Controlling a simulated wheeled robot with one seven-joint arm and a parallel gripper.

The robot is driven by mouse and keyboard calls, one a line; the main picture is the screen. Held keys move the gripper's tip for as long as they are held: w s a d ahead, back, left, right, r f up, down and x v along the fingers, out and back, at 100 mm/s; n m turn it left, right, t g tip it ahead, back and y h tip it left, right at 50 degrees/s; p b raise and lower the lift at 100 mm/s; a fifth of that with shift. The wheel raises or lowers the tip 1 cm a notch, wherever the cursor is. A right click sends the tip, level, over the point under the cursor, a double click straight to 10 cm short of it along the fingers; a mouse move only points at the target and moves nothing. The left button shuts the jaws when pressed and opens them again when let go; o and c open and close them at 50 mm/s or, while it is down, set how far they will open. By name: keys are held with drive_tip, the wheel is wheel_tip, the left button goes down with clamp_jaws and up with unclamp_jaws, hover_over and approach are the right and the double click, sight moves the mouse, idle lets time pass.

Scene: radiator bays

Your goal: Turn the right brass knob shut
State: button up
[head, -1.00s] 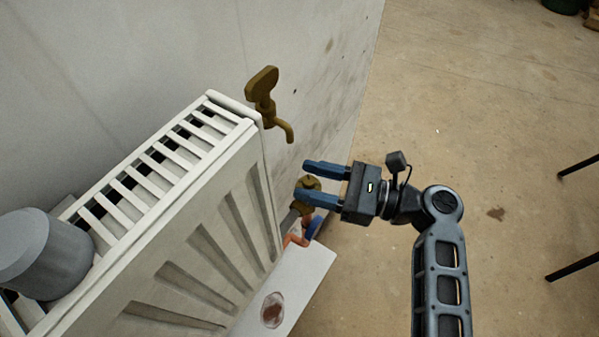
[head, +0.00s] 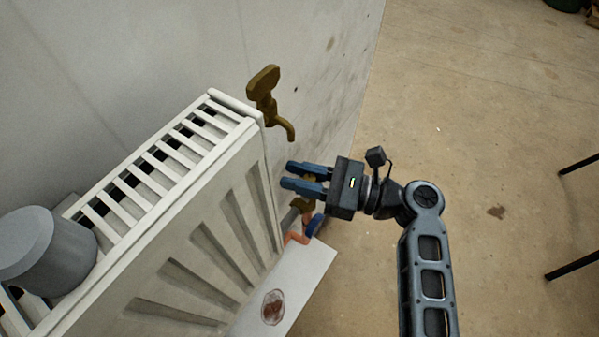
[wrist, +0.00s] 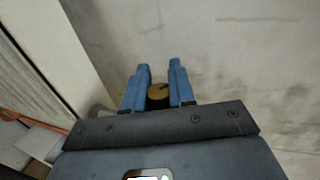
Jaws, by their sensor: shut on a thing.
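The brass knob (wrist: 158,93) is round with a dark mark on its face. It sits between the two blue fingers of my gripper (wrist: 158,72) in the wrist view. The fingers are closed in on its sides. In the head view my gripper (head: 289,175) is beside the right end of the radiator, and its fingers hide most of the knob. A brass fitting (head: 302,204) shows just below the fingers.
The white ribbed radiator (head: 215,225) is left of my gripper. A brass tap (head: 263,97) juts from the wall above. An orange pipe (head: 296,238) and a blue part (head: 314,225) are below, above a white ledge (head: 300,275). Open floor (head: 480,110) is at right.

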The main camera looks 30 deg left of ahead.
drive_tip(key=shift+r, duration=0.2)
clamp_jaws()
drive_tip(key=shift+r, duration=0.1)
drive_tip(key=shift+r+t+p, duration=0.1)
drive_tip(key=shift+t+p, duration=0.2)
drive_tip(key=shift+p, duration=0.05)
